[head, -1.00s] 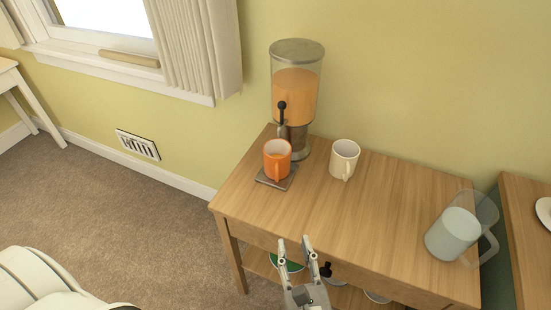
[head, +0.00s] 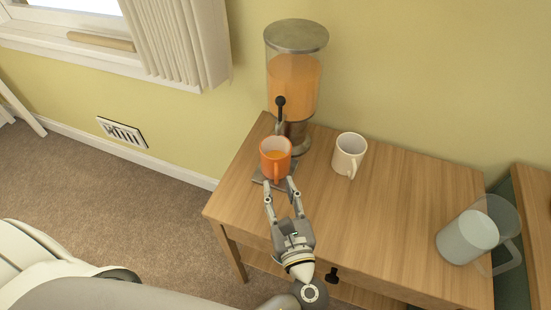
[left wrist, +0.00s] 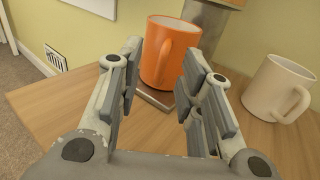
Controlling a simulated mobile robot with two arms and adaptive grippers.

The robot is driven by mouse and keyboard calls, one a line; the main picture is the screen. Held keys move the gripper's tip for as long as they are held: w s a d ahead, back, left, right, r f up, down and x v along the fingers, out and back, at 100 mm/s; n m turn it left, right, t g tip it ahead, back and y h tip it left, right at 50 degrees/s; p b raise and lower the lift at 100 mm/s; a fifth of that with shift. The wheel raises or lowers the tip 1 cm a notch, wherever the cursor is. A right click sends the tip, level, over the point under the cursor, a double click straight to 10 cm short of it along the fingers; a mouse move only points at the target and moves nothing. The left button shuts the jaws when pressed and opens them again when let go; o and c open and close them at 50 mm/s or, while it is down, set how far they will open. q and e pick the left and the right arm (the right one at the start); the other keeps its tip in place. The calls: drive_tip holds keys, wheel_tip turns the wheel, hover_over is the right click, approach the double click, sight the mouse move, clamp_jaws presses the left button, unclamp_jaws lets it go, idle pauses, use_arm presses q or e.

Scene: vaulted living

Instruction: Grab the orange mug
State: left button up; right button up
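In the left wrist view the orange mug (left wrist: 165,52) shows beyond and between the two open fingers (left wrist: 160,75), and nothing is held. I cannot tell whether a fingertip touches the mug. My right gripper is not in view.
A juice dispenser (head: 293,75) stands behind the mug. A cream mug (head: 348,155) is close on the right. The middle of the tabletop is clear.

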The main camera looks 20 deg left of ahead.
sight(277, 177)
use_arm(q)
drive_tip(key=x, duration=0.4)
drive_tip(key=shift+w+p, duration=0.35)
drive_tip(key=shift+w+a, duration=0.15)
drive_tip(key=shift+w, duration=0.05)
drive_tip(key=c, duration=0.6)
clamp_jaws()
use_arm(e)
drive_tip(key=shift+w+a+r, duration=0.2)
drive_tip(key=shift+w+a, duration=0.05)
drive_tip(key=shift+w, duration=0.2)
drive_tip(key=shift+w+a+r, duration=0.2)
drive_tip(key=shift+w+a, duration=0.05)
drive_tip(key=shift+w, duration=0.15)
use_arm(q)
drive_tip(key=shift+r, duration=0.1)
